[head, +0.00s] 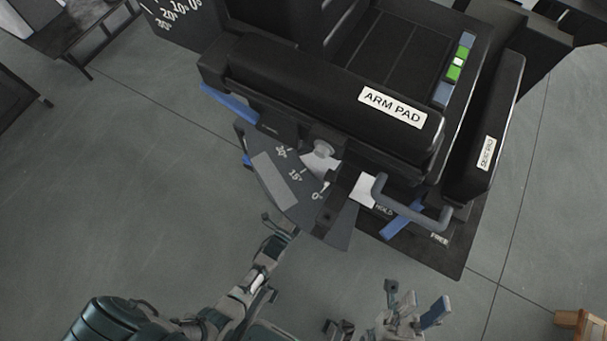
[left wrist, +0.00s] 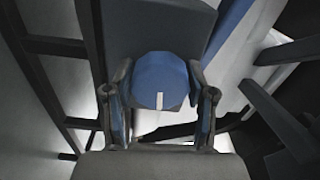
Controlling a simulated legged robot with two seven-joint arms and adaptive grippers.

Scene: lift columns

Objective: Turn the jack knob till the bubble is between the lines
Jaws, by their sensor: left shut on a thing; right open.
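In the left wrist view a blue knob (left wrist: 158,75) with a white index mark sits between the two fingers of my left gripper (left wrist: 160,112), which is shut on it. In the head view my left gripper (head: 277,230) is at the front edge of the dark machine, and I cannot make out the knob there. A green level strip (head: 454,72) with blue-grey ends lies on the machine's top at the right. A small whitish patch shows near its middle; the lines are too small to read. My right gripper (head: 415,305) is open and empty, low in the head view.
The padded bar marked ARM PAD (head: 393,106) crosses above a fan-shaped angle scale (head: 272,180). A grey bent handle (head: 412,208) sits near the HOLD and FREE labels. A wooden stool (head: 582,325) is at lower right.

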